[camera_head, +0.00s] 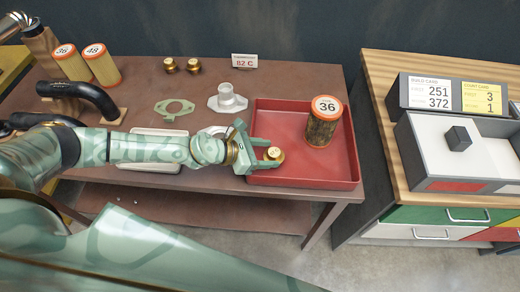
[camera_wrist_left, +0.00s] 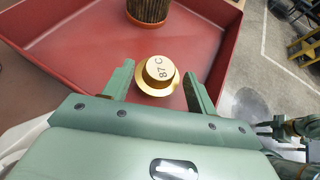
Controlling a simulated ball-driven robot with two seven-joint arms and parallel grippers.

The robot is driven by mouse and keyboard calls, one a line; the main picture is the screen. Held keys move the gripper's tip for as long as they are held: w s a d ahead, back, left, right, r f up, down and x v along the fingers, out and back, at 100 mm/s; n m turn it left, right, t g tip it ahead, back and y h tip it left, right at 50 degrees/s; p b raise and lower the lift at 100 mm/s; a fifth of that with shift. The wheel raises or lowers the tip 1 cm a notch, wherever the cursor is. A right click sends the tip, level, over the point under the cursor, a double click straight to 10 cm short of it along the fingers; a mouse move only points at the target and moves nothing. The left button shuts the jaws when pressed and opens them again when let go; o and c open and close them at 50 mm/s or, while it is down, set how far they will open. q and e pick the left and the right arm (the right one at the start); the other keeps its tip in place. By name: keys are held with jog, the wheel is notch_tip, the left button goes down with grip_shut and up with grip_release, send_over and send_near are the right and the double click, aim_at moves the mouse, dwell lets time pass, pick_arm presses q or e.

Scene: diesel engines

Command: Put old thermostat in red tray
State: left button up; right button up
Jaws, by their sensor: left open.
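A brass thermostat (camera_head: 274,154) is inside the red tray (camera_head: 306,184), near its front left. In the left wrist view the thermostat (camera_wrist_left: 158,73) shows "87 C" on its top, and the red tray (camera_wrist_left: 75,40) lies around it. My left gripper (camera_head: 258,150) reaches over the tray's left side. In the left wrist view its open fingers (camera_wrist_left: 158,85) stand on either side of the thermostat, with gaps between. A small green gripper shape (camera_wrist_left: 275,132), probably my right gripper, shows at the right edge of that view; its jaws are unclear.
A filter marked 36 (camera_head: 323,122) stands in the tray's back right. Two brass thermostats (camera_head: 181,65) sit at the back beside a sign reading 82 C (camera_head: 244,61). A gasket (camera_head: 174,108) and a pale housing (camera_head: 227,99) lie left of the tray. A wooden bench (camera_head: 385,70) stands right.

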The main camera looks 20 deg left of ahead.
pick_arm(q)
jog(key=shift+s+a+r, duration=0.1)
jog(key=shift+a+r, duration=0.15)
jog(key=shift+r, duration=0.2)
jog(key=v, duration=1.1)
jog(key=shift+b, duration=0.35)
jog(key=shift+s+a, duration=0.2)
dwell(0.3)
